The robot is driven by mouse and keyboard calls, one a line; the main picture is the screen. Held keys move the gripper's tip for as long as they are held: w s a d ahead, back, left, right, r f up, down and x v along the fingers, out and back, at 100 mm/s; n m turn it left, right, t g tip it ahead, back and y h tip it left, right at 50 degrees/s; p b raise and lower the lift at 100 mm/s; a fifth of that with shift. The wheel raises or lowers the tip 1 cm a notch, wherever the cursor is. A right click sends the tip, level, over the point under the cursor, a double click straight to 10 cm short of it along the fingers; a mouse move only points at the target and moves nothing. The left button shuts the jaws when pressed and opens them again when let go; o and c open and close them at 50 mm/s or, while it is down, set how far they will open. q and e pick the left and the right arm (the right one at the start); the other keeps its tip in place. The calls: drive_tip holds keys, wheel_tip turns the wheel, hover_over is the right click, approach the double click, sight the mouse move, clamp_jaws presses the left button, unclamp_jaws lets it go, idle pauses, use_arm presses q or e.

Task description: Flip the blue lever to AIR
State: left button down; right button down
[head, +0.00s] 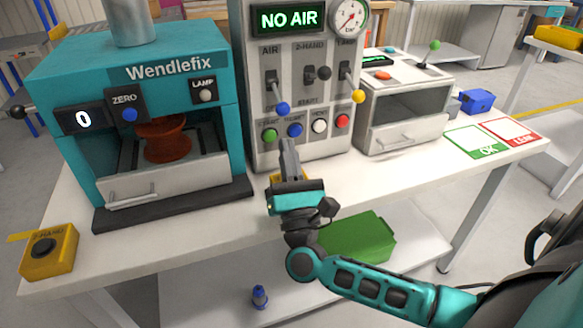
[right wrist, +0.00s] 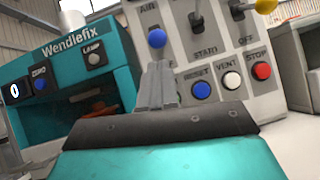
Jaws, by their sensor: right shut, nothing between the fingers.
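The blue lever (head: 282,108) hangs down toward its lower label, below the AIR label on the grey control panel (head: 262,55). The panel display (head: 288,18) reads NO AIR in green. My right gripper (head: 286,146) is shut and empty, just below the lever in the head view and apart from it as far as I can tell. In the right wrist view the lever's blue ball (right wrist: 156,38) shows just above my shut fingertips (right wrist: 158,70). My left gripper is not in view.
Green, blue, white and red buttons (head: 343,121) sit low on the panel, close to my fingers. A black lever (head: 323,73) and a yellow lever (head: 358,96) stand to the right. The teal Wendlefix machine (head: 60,75) holds a red-brown reel (head: 165,140) at left.

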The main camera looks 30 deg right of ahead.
sight(278, 97)
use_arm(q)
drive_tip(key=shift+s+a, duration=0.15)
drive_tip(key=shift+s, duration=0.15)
use_arm(e)
drive_tip(key=x, duration=0.3)
drive_tip(key=shift+w+d+r, duration=0.15)
drive_tip(key=shift+w, duration=0.15)
use_arm(q)
drive_tip(key=shift+p, duration=0.3)
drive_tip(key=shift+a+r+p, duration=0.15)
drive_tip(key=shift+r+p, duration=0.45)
use_arm(e)
drive_tip(key=shift+s+r+g+y, duration=0.2)
drive_tip(key=shift+r+g+y, duration=0.1)
drive_tip(key=shift+r, duration=0.05)
use_arm(q)
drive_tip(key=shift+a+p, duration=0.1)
drive_tip(key=shift+p, duration=0.2)
use_arm(e)
drive_tip(key=shift+r, duration=0.1)
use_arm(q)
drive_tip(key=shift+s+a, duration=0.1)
use_arm(e)
drive_tip(key=shift+s+r, duration=0.1)
drive_tip(key=shift+s, duration=0.05)
